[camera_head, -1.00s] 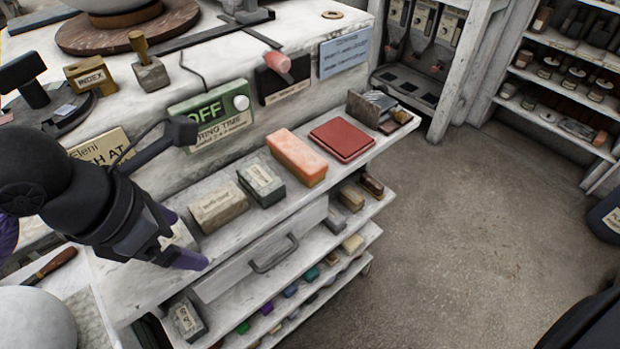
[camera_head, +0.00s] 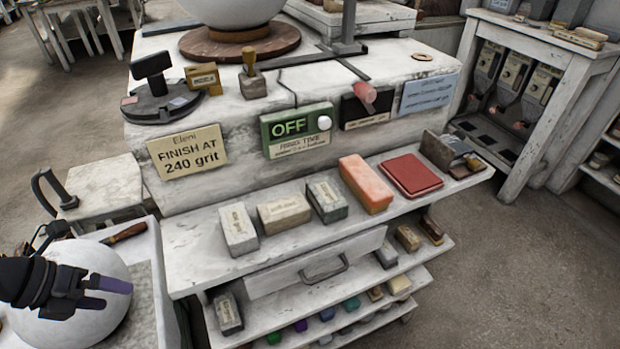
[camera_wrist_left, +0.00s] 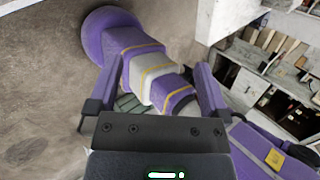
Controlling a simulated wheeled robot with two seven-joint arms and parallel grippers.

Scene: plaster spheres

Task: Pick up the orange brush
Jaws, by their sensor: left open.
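An orange block (camera_head: 366,183) lies on the upper ledge of the white bench, between a grey-green labelled block and a red flat pad. I see no bristles on it, so I cannot tell whether it is the brush. My left gripper (camera_head: 112,293) is at the lower left of the head view, in front of a large white sphere, well apart from the orange block. In the left wrist view its purple fingers (camera_wrist_left: 160,72) are spread with nothing gripped. My right gripper is not in view.
A row of labelled blocks (camera_head: 284,211) shares the ledge with the red pad (camera_head: 411,175). The white sphere (camera_head: 100,262) stands on a low table at left, beside a wooden-handled tool (camera_head: 125,233). A drawer and lower shelves are below. Open floor lies to the right.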

